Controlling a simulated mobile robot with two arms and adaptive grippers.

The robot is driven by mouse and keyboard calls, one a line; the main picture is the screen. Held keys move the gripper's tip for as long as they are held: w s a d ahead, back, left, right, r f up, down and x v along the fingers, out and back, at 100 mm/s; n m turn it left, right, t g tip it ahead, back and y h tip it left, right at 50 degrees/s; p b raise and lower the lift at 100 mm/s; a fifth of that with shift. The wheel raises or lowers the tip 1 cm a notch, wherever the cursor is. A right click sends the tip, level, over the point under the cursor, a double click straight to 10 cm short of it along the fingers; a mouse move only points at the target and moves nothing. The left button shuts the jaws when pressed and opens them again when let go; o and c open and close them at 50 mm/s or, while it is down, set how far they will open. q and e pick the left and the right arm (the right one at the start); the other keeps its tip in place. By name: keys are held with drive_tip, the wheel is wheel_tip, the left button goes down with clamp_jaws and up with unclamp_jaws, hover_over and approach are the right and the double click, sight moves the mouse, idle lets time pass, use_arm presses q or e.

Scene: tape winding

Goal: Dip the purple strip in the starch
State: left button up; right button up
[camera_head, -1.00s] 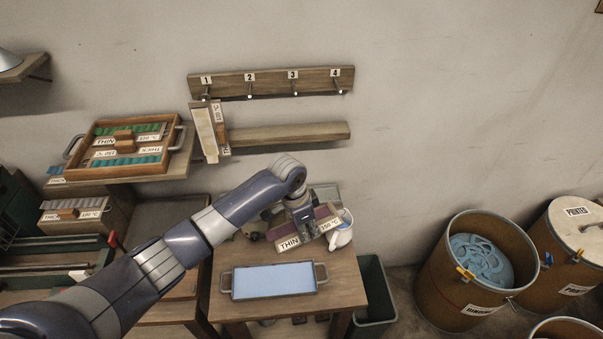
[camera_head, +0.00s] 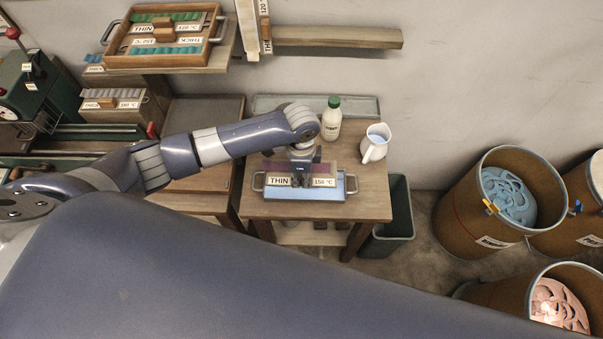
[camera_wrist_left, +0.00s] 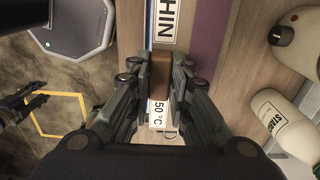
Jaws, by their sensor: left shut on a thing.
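My left gripper (camera_head: 302,180) is shut on the brown block (camera_wrist_left: 161,75) of the strip's holder, labelled THIN and 150 °C. The purple strip (camera_head: 272,169) lies along the holder. It also shows in the left wrist view (camera_wrist_left: 208,40). In the head view the strip is over the tray of pale blue starch (camera_head: 308,195), hiding much of it. I cannot tell whether the strip touches the liquid. A dark jointed part at the left edge of the wrist view may be my right gripper (camera_wrist_left: 22,108); its state is unclear.
The starch bottle (camera_head: 331,119) and a white jug (camera_head: 374,143) stand behind the tray on the small wooden table (camera_head: 372,200). A dark bin (camera_head: 397,225) and tall drums (camera_head: 460,225) stand to the right. Wooden rack with strips (camera_head: 165,62) at back left.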

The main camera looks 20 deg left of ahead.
sight(301, 184)
use_arm(q)
drive_tip(key=shift+f+b, duration=1.35)
drive_tip(key=shift+f, duration=0.2)
drive_tip(key=shift+f+b, duration=0.35)
drive_tip(key=shift+f, duration=0.5)
drive_tip(key=shift+f+b, duration=0.4)
drive_tip(key=shift+f, duration=0.45)
drive_tip(key=shift+f, duration=0.4)
drive_tip(key=shift+f, duration=0.15)
